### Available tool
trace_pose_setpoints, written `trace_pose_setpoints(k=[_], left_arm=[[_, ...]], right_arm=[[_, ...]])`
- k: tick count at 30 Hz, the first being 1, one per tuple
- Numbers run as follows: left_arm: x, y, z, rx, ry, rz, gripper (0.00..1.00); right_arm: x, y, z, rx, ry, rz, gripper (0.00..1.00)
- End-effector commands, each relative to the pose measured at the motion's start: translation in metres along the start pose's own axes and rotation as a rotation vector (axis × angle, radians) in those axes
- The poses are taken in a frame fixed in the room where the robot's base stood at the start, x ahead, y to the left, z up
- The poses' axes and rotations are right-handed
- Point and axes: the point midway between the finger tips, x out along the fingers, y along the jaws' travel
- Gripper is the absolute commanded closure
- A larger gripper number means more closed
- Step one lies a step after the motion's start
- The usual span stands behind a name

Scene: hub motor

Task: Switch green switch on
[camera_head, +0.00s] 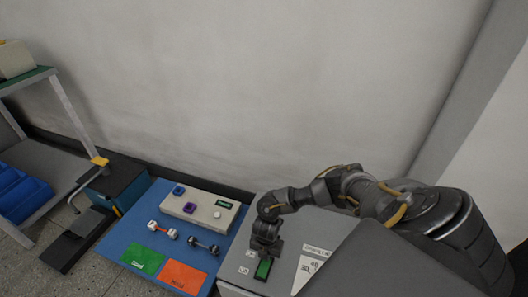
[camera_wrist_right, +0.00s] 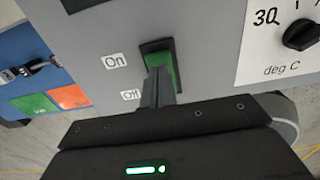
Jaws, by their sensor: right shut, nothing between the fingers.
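The green switch (camera_wrist_right: 162,58) is a rocker in a dark frame on a grey panel (camera_wrist_right: 205,50). An "On" label (camera_wrist_right: 115,61) lies beside its upper end and an "Off" label (camera_wrist_right: 131,95) beside its lower end in the right wrist view. In the head view the switch (camera_head: 263,269) sits just below my right gripper (camera_head: 265,252). My right gripper is shut and empty, its fingertips (camera_wrist_right: 160,76) over the lower part of the rocker. I cannot tell if they touch it. The fingers hide the switch's lower end. My left gripper is out of view.
A dial (camera_wrist_right: 302,34) marked "deg C" is right of the switch. A blue table (camera_head: 150,215) to the left holds a white box (camera_head: 200,208) with buttons, two dumbbell-like parts, a green mat (camera_head: 143,258) and an orange mat (camera_head: 183,276). A wall stands behind.

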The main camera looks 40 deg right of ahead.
Motion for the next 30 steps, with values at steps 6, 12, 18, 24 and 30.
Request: trace_pose_setpoints(k=[6, 12, 18, 24, 30], left_arm=[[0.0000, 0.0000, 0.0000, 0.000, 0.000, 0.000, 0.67], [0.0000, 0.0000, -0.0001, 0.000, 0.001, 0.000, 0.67], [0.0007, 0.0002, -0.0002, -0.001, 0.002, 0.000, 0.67], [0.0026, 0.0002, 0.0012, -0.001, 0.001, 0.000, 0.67], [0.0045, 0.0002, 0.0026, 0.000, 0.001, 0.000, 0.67]], right_arm=[[0.0000, 0.0000, 0.0000, 0.000, 0.000, 0.000, 1.00], [0.0000, 0.0000, 0.0000, 0.000, 0.000, 0.000, 1.00], [0.0010, 0.0000, 0.0000, 0.000, 0.000, 0.000, 1.00], [0.0039, 0.0000, 0.0000, 0.000, 0.000, 0.000, 1.00], [0.0069, 0.0000, -0.0001, 0.000, 0.000, 0.000, 1.00]])
